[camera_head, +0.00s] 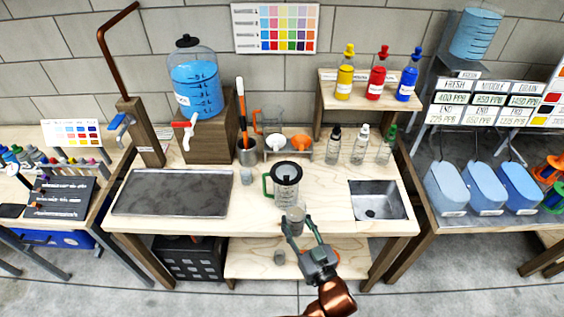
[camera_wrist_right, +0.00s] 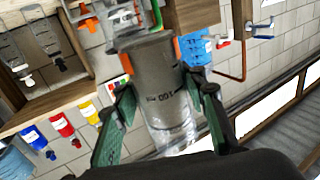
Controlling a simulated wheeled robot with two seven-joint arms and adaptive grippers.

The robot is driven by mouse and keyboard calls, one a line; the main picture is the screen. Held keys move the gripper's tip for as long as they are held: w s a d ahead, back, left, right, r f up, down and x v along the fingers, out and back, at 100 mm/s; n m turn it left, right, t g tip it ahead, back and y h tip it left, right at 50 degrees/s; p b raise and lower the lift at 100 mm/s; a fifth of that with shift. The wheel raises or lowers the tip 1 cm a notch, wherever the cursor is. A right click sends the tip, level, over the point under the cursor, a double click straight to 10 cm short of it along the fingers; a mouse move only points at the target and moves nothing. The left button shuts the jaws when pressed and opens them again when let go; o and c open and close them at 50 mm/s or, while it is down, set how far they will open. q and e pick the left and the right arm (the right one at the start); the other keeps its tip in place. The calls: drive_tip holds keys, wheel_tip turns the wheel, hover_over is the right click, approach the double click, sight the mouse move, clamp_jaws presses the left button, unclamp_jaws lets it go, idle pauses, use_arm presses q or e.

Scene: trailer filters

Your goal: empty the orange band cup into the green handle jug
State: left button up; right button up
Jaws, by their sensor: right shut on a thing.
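My right gripper (camera_head: 303,226) is just in front of the jug, near the bench's front edge. It is shut on a small clear cup (camera_head: 296,213). In the right wrist view the cup (camera_wrist_right: 155,85) sits between the green fingers (camera_wrist_right: 158,120), showing a "100" mark and orange patches at its sides. I cannot tell the cup's contents or whether it touches the jug. My left gripper is not in view.
A sink (camera_head: 378,200) lies to the right and a dark tray (camera_head: 172,192) to the left. A blue water tank (camera_head: 195,85) is at the back left.

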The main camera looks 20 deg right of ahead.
drive_tip(key=w+a+r+n+g+y+p, duration=0.1)
drive_tip(key=w+a+n+g+y+p, duration=0.2)
drive_tip(key=w+a+y, duration=0.4)
drive_tip(key=w+r+n+g+y+p, duration=0.1)
drive_tip(key=w+r+n+y+p, duration=0.1)
drive_tip(key=w, duration=0.6)
drive_tip(key=shift+w+a+r+n+p, duration=0.3)
drive_tip(key=shift+w+r+n+p, duration=0.1)
drive_tip(key=shift+n, duration=0.3)
drive_tip(key=shift+r, duration=0.15)
drive_tip(key=shift+w+d+r+m+t+b, duration=0.15)
drive_tip(key=shift+d+r+m+t, duration=0.2)
drive_tip(key=shift+r+m, duration=0.7)
drive_tip(key=shift+w+d+r+m+t+b, duration=0.15)
drive_tip(key=shift+d+r+m+t, duration=0.25)
drive_tip(key=shift+m, duration=1.1)
drive_tip(key=shift+w+d+r+m+t+b, duration=0.15)
drive_tip(key=shift+d+r+m, duration=0.1)
drive_tip(key=shift+r+m, duration=0.85)
